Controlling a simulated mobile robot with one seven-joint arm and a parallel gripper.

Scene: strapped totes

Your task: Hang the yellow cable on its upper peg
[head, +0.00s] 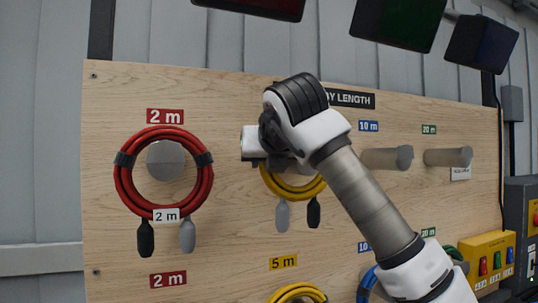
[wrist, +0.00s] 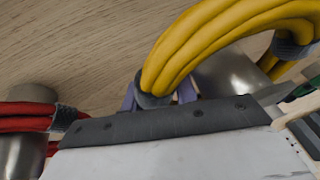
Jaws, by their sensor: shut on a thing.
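The yellow cable (head: 292,193) is a coil with a light grey plug and a black plug hanging below it, in front of the board at centre. My gripper (head: 272,162) is shut on its upper left part; the arm hides the coil's top. In the wrist view my gripper (wrist: 160,92) holds the yellow cable (wrist: 225,35) at a dark strap. A grey metal peg (wrist: 232,75) shows inside the coil's curve in that view. I cannot tell whether the coil rests on the peg.
A red cable coil (head: 205,195) hangs on a peg (head: 166,160) at left. Another yellow coil (head: 297,291) is below, under a 5 m label (head: 283,263). Bare pegs (head: 387,158) (head: 448,157) stand at right. A yellow box (head: 488,258) is at lower right.

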